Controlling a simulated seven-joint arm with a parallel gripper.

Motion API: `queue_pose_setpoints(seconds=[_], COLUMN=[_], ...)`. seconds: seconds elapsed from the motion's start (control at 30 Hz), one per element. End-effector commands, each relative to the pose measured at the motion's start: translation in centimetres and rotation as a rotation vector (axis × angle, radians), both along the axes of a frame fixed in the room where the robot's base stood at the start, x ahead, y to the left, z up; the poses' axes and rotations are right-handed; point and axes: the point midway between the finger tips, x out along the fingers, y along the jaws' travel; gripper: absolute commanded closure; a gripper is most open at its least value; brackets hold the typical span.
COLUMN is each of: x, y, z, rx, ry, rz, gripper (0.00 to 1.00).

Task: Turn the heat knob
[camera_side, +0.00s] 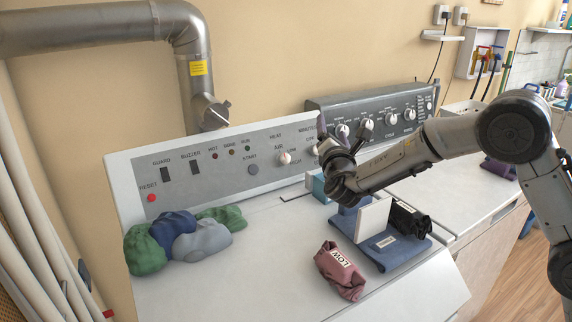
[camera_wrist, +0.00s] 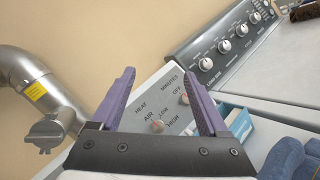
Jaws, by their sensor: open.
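The heat knob (camera_side: 285,157) is a small pale dial on the grey control panel, under the HEAT label and beside AIR, LOW and HIGH. In the wrist view the heat knob (camera_wrist: 157,126) shows between my gripper's two purple fingers, low near the gripper's dark crossbar. My gripper (camera_wrist: 158,76) is open with nothing between its fingers. In the side view my gripper (camera_side: 338,135) is in front of the panel, to the right of the heat knob and apart from it. It partly covers the area of the minutes knob.
The minutes knob (camera_wrist: 184,98) is close to the heat knob. A second dark panel (camera_side: 372,112) with several knobs stands at the right. A metal duct (camera_side: 196,75) is behind.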

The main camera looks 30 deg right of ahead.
Motion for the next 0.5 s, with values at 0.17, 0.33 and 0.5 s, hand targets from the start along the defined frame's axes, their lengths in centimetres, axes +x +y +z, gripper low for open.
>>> queue_pose_setpoints(seconds=[0.17, 0.33, 0.5], x=[3.3, 3.3, 3.7], y=[6.2, 8.2, 8.7], z=[-9.3, -14.7, -15.5], rx=[-0.116, -0.141, -0.145], ry=[0.114, 0.194, 0.205], rz=[0.139, 0.171, 0.181], gripper=[0.22, 0.22, 0.22])
